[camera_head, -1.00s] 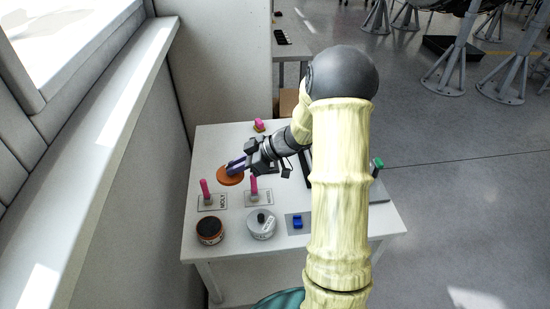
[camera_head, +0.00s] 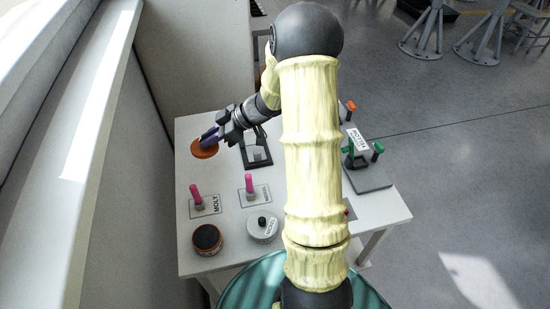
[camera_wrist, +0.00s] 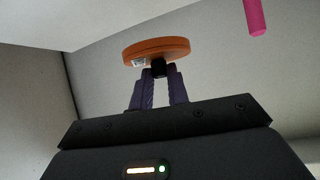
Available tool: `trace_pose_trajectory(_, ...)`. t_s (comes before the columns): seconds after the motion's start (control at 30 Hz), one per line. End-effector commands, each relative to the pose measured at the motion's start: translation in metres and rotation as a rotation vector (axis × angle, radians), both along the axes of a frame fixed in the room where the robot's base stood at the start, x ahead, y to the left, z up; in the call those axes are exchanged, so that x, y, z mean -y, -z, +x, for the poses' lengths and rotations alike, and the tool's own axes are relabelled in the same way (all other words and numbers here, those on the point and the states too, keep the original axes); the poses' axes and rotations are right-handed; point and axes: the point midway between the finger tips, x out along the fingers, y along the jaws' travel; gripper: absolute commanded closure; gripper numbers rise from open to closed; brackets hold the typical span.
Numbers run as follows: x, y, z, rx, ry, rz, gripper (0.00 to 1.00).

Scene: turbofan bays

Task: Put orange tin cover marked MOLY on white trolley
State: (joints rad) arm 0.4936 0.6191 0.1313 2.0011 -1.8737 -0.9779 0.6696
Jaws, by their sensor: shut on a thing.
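The orange tin cover (camera_head: 204,152) is a flat round disc with a dark knob. My gripper (camera_head: 208,138) is shut on that knob and holds the cover above the back left edge of the white table (camera_head: 222,180). In the wrist view the orange cover (camera_wrist: 158,50) sits at the tips of the purple fingers (camera_wrist: 159,72), with a small pale label on its rim too small to read. An open orange tin (camera_head: 207,239) with dark contents stands at the table's front left. I cannot pick out a separate white trolley.
Pink-handled brushes stand upright on a MOLY plate (camera_head: 206,205) and a second plate (camera_head: 255,195). A grey lidded tin (camera_head: 262,228) stands front centre. A stand with green knobs (camera_head: 364,165) is at the right. A wall and sill (camera_head: 95,110) flank the left; open floor lies right.

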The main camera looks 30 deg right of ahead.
Motion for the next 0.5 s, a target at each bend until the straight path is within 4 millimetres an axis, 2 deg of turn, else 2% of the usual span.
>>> trace_pose_trajectory(0.13,0.000,0.001,0.000,-0.001,0.001,0.000,1.00)
trace_pose_trajectory(0.23,0.000,0.010,0.000,-0.003,0.001,0.001,1.00)
trace_pose_trajectory(0.5,0.000,0.056,0.000,-0.003,0.001,0.003,1.00)
